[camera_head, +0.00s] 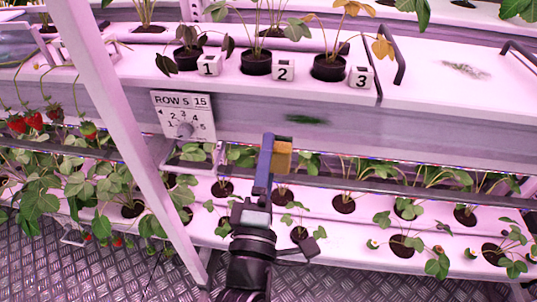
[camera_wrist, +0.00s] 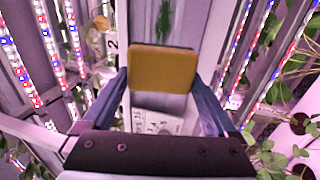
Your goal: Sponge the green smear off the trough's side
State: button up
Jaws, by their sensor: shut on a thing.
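The green smear (camera_head: 307,119) is a short dark-green streak on the pale front side of the upper trough (camera_head: 410,130), right of the row sign. It also shows in the wrist view (camera_wrist: 164,18), beyond the sponge. My gripper (camera_head: 267,145) is shut on a yellow-brown sponge (camera_head: 282,158), held between its two blue fingers.
Potted plants behind labels 1 (camera_head: 208,65), 2 and 3 stand on the trough top. A grey-green mark (camera_head: 466,70) lies on the lid at right. A slanted white post (camera_head: 130,130) stands left; plants fill the lower shelf.

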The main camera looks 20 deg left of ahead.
jog(key=v, duration=0.3)
jog(key=shift+b, duration=0.3)
dwell(0.7)
jog(key=d+f+m+h, duration=0.1)
jog(key=d+f+h, duration=0.1)
jog(key=d+f, duration=0.6)
jog(key=shift+s+d+f, duration=0.25)
jog(key=shift+d+f, duration=0.1)
jog(key=shift+f, duration=0.55)
jog(key=s+d+f+h, duration=0.1)
jog(key=d+f, duration=0.1)
jog(key=s+d+f+m+h, duration=0.1)
jog(key=s+d+f, duration=0.1)
jog(key=s+d+f+m+h, duration=0.1)
jog(key=s+d+f+h, duration=0.1)
jog(key=d+f, duration=0.1)
jog(key=shift+s+t, duration=0.1)
jog(key=shift+t, duration=0.3)
jog(key=r+p, duration=0.5)
jog(key=p, duration=0.2)
jog(key=s+r+p, duration=0.1)
jog(key=r+p, duration=0.4)
jog(key=p, duration=0.3)
jog(key=r+p, duration=0.4)
jog(key=p, duration=0.4)
jog(key=shift+s+a+r, duration=0.15)
jog(key=shift+s+r, duration=0.15)
jog(key=shift+r, duration=0.1)
jog(key=shift+r+p, duration=0.15)
jog(key=shift+p, duration=0.15)
